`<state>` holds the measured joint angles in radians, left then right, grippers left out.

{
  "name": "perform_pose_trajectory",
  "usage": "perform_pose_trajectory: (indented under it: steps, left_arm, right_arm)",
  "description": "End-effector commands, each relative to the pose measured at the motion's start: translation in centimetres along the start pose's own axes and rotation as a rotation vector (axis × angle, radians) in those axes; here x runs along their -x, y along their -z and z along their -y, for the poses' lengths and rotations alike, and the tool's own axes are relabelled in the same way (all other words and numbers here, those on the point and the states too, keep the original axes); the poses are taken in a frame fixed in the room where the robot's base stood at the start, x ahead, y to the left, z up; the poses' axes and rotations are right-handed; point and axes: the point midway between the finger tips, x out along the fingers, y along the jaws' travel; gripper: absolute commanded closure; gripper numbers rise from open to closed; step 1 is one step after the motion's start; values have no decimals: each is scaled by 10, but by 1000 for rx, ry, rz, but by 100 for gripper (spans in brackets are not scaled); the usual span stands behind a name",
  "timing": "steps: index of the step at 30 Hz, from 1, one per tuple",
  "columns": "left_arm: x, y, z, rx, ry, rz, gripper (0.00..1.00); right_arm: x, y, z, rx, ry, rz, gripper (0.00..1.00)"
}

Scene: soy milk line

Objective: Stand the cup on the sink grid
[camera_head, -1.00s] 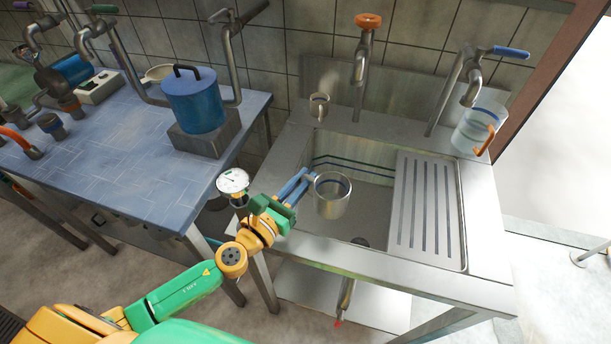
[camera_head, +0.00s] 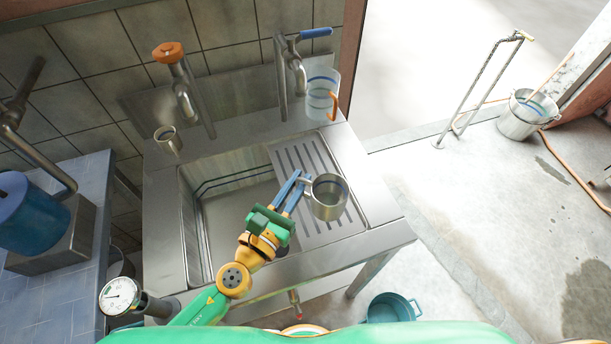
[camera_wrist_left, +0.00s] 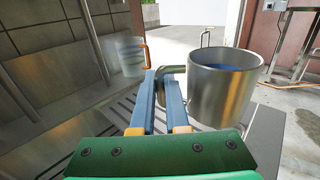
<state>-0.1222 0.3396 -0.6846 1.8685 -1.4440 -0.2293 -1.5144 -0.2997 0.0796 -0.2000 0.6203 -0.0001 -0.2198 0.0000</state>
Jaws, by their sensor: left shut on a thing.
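A metal cup (camera_head: 327,198) is held upright by its handle in my left gripper (camera_head: 300,178). The gripper's blue fingers are shut on the handle. In the left wrist view the cup (camera_wrist_left: 222,88) stands out to the right of the fingers (camera_wrist_left: 166,84). The sink grid (camera_head: 290,158) is the slotted metal panel on the right side of the sink. The cup is over the grid's front right part in the head view; whether it touches the grid I cannot tell. My right gripper is not in view.
A clear jug with an orange handle (camera_head: 321,95) stands on the back right ledge. A small metal cup (camera_head: 168,140) stands at the back left. Taps (camera_head: 186,95) rise behind the open basin (camera_head: 233,210). A blue pot (camera_head: 30,212) is on the left table.

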Motion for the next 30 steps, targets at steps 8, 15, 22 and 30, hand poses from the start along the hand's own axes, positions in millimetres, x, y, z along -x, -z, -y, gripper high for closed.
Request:
perform_pose_trajectory:
  steps: [8,15,22,30]
  left_arm:
    - [-52,65,-37,1,-1,1,100]
    - [-65,94,-46,3,-1,0,100]
    - [-64,103,-45,2,-1,0,100]
    - [-64,106,-45,2,-1,-1,69]
  right_arm:
    - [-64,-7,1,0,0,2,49]
    - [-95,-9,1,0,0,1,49]
    - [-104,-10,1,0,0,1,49]
    - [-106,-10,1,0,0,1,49]
